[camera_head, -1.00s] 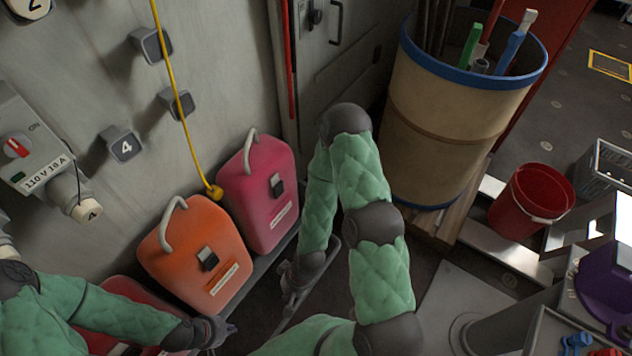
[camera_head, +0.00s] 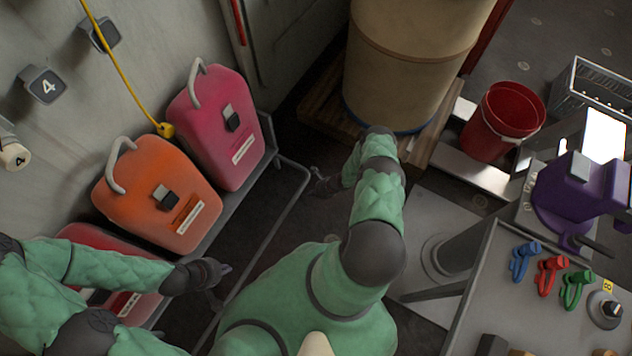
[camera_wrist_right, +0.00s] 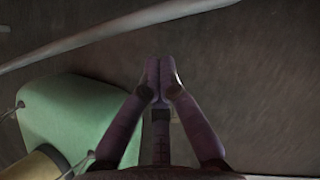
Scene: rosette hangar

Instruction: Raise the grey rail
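The grey rail (camera_head: 272,230) is a thin bent tube low in front of the row of cases, with a corner at its far end. A pale bar in the right wrist view (camera_wrist_right: 110,27), beyond the fingertips, looks like this rail. My right gripper (camera_head: 318,182) is just right of the rail's far corner. In its wrist view its fingers (camera_wrist_right: 160,62) are together, with nothing seen between them and a gap to the bar. My left gripper (camera_head: 222,272) is by the rail's nearer stretch, on the case side; its fingers are too small to read.
A pink case (camera_head: 205,120), an orange case (camera_head: 150,205) and a partly hidden red case (camera_head: 135,310) stand behind the rail. A large drum (camera_head: 400,70) on a pallet, a red bucket (camera_head: 500,125) and a workbench (camera_head: 470,300) are to the right. Dark floor lies between.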

